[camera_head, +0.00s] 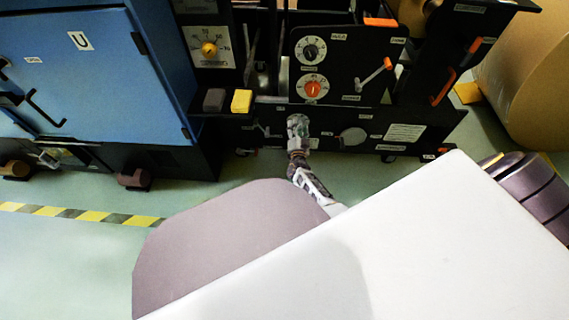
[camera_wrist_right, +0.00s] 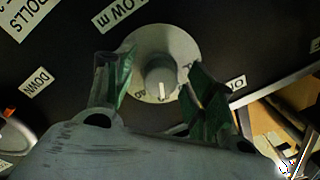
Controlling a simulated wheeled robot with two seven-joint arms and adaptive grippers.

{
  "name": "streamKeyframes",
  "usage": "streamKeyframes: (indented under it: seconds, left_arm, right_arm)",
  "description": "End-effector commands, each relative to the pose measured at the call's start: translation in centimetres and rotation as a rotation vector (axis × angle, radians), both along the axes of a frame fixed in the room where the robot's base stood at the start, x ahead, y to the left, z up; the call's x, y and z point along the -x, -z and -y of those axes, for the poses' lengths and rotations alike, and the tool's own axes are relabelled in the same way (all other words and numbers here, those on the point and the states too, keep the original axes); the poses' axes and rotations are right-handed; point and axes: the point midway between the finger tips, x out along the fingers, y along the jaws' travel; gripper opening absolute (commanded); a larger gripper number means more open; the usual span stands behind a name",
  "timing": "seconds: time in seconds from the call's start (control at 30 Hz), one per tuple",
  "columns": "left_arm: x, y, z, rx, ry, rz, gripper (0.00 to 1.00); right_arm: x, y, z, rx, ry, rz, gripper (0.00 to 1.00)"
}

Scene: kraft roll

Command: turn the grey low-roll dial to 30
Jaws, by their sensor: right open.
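The low-roll dial (camera_wrist_right: 160,78) shows in the right wrist view as a grey knob on a pale round scale plate. A white pointer line on the knob points down in that upside-down picture; the scale figures are too small to read. My right gripper (camera_head: 298,121) is at the lower black panel in the head view and hides the dial there. In the right wrist view, its open green-padded fingers (camera_wrist_right: 157,72) stand on either side of the knob, with gaps showing. Contact cannot be told. My left gripper is not in view.
Above are a dark-knobbed dial (camera_head: 311,50) and a red-knobbed dial (camera_head: 313,89). An orange-gripped lever (camera_head: 373,74) sticks out on the right. A blue cabinet (camera_head: 90,70) stands left, a large brown roll (camera_head: 525,85) right. Open floor (camera_head: 70,255) lies at lower left.

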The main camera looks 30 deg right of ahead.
Motion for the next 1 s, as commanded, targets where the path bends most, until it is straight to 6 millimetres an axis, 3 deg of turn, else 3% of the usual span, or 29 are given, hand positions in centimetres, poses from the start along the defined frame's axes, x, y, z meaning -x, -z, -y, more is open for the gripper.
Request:
streamKeyframes:
  seconds: [1.0]
  left_arm:
    - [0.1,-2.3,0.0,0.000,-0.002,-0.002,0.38]
  right_arm:
    - [0.1,-0.1,0.1,0.458,0.000,-0.282,0.54]
